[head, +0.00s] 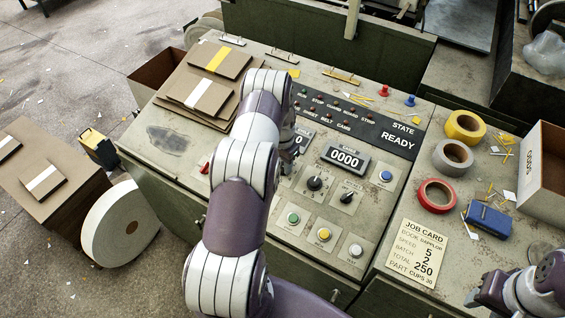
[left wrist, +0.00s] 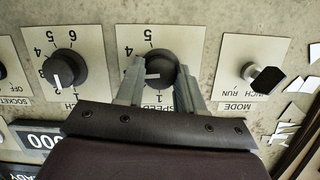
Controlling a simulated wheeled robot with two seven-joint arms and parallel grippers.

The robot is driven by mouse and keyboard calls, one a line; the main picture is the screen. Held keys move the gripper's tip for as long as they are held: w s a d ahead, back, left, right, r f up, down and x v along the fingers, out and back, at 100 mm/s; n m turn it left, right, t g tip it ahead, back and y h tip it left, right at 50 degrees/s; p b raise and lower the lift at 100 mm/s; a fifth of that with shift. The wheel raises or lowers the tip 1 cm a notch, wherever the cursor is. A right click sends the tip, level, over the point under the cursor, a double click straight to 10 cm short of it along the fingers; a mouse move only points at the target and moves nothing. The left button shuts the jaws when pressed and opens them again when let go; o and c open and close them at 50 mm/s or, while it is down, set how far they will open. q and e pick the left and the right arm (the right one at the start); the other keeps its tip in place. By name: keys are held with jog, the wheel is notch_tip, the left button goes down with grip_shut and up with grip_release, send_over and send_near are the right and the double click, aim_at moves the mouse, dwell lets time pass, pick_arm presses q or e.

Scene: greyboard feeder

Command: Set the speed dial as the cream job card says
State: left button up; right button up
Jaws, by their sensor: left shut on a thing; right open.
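The cream job card (head: 416,258) lies at the front right of the console and reads speed 5, batch 2, total 250. The speed dial (left wrist: 160,68) is a black round knob on a cream plate, upside down in the left wrist view. My left gripper (left wrist: 159,80) is shut on it, one finger on each side. Its white pointer line lies crosswise, towards the left finger; the numeral there is hidden. In the head view my left gripper (head: 290,160) hides the dial. My right gripper (head: 482,294) is open and empty, at the lower right.
The batch dial (left wrist: 62,68) and the mode knob (left wrist: 262,78) flank the speed dial closely. Coloured buttons (head: 323,234) sit in front. Tape rolls (head: 437,196) and a blue box (head: 488,220) stand on the right. The state display (head: 398,144) reads READY.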

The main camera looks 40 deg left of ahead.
pick_arm(q)
jog(key=shift+w, duration=0.1)
jog(key=m+b, duration=0.2)
jog(key=m, duration=0.1)
jog(key=shift+y, duration=0.4)
jog(key=m+b, duration=0.1)
jog(key=m, duration=0.1)
jog(key=shift+w+r+m+y, duration=0.1)
jog(key=shift+m+y, duration=0.2)
jog(key=m+t+y+b, duration=0.1)
jog(key=m, duration=0.4)
jog(key=shift+d, duration=0.15)
jog(key=shift+r+m+t+y+b, duration=0.1)
jog(key=shift+m+t+y+b, duration=0.3)
jog(key=shift+m, duration=0.8)
jog(key=shift+r+m+t+b, duration=0.15)
jog(key=shift+m+b, duration=0.45)
jog(key=shift+m, duration=0.6)
jog(key=shift+f, duration=0.1)
jog(key=o, duration=1)
jog(key=shift+s, duration=0.2)
jog(key=shift+o, duration=0.2)
jog(key=shift+s+d+f, duration=0.1)
